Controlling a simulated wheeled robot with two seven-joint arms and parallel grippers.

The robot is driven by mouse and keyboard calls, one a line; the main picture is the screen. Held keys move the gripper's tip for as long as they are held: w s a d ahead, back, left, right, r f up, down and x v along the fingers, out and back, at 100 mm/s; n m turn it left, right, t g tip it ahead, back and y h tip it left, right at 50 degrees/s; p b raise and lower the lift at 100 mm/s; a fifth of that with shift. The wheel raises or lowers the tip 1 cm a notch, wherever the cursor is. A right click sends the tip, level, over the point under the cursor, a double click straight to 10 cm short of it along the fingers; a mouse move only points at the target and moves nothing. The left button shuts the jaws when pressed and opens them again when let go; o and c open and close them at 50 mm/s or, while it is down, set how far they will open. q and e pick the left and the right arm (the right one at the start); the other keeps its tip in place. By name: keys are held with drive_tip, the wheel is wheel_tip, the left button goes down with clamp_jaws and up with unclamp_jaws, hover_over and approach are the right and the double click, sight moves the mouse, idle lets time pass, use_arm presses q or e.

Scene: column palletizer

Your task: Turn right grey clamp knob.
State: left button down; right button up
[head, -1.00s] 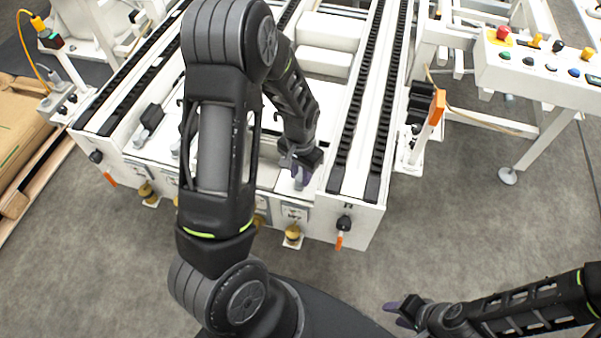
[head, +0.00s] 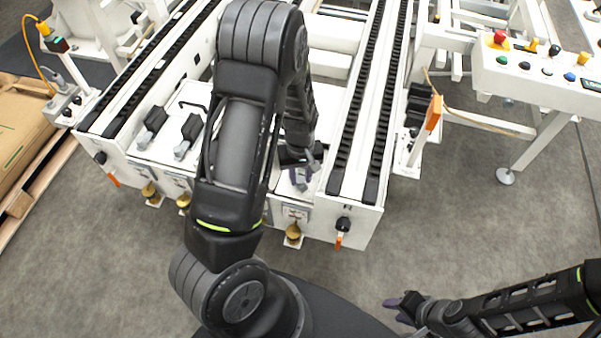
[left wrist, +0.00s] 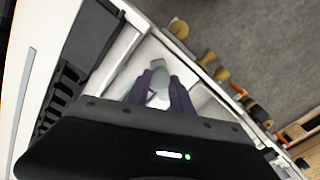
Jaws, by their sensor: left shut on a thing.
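The right grey clamp knob (left wrist: 160,78) sits between the purple fingers of my left gripper (left wrist: 159,92) in the left wrist view. The gripper is shut on it. In the head view my left gripper (head: 301,168) is low in the white bay at the machine's front, just left of the right-hand conveyor rail. My arm and hand hide much of the clamp there. My right gripper (head: 397,309) is over the bare floor at the lower right, away from the machine, with its fingers apart and empty.
Two more clamps with grey knobs, one on the left (head: 145,138) and one beside it (head: 182,149), stand in the same frame. Brass-coloured knobs (head: 293,232) and an orange-handled lever (head: 340,238) stick out along the front edge. A control panel (head: 535,70) stands at right.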

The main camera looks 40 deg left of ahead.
sight(300, 179)
use_arm(q)
drive_tip(key=n+p, duration=0.1)
drive_tip(key=n, duration=0.3)
drive_tip(key=shift+r+n+p, duration=0.1)
drive_tip(key=shift+n+p, duration=0.2)
drive_tip(key=shift+p, duration=0.1)
drive_tip(key=shift+n+p, duration=0.55)
drive_tip(key=shift+n, duration=0.95)
drive_tip(key=c, duration=1.1)
unclamp_jaws()
drive_tip(key=shift+c, duration=0.2)
wheel_tip(300, 179, up, 8)
drive_tip(key=shift+f+p, duration=0.2)
drive_tip(key=shift+p, duration=0.65)
